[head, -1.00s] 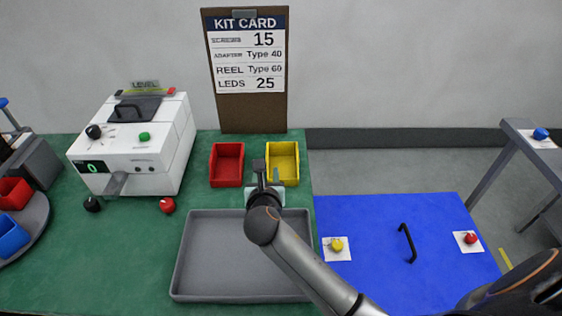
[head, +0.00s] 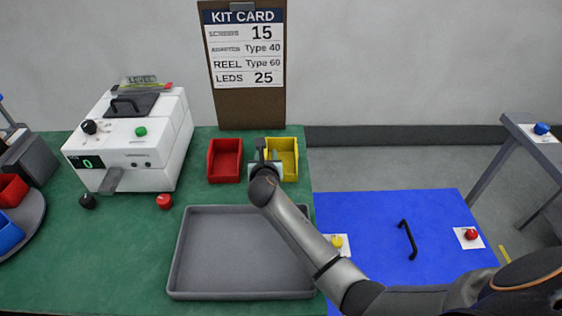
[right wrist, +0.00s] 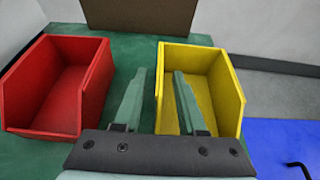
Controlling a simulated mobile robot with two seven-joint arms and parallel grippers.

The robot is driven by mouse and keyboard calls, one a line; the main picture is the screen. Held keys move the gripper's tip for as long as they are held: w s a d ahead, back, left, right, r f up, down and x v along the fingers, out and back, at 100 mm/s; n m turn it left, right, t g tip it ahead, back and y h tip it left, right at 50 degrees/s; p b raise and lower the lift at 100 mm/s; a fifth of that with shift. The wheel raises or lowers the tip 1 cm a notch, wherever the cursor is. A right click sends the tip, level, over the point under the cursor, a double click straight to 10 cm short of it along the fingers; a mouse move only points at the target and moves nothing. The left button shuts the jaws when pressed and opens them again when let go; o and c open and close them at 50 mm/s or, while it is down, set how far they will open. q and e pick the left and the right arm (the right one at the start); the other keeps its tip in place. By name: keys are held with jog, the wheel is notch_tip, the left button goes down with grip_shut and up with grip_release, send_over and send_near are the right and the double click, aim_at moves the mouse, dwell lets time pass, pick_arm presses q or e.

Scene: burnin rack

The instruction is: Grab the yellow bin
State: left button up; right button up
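The yellow bin (head: 286,152) stands empty on the green table at the foot of the kit card board, and my right arm partly covers its left side in the head view. In the right wrist view the yellow bin (right wrist: 225,92) is at right of centre. My right gripper (right wrist: 160,72) is open, with its two green fingers apart. The left finger shows over the gap between the bins, the right finger over the inside of the yellow bin. The bin's left wall shows between them; contact is not visible. My left gripper is out of view.
A red bin (head: 225,160) stands close to the left of the yellow one. A grey tray (head: 178,255) lies in front of them. A white machine (head: 140,140) stands at left. The kit card board (head: 245,105) is behind the bins. A blue surface (head: 375,225) lies at right.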

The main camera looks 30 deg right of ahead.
grip_shut()
dwell(0.3)
dwell(1.1)
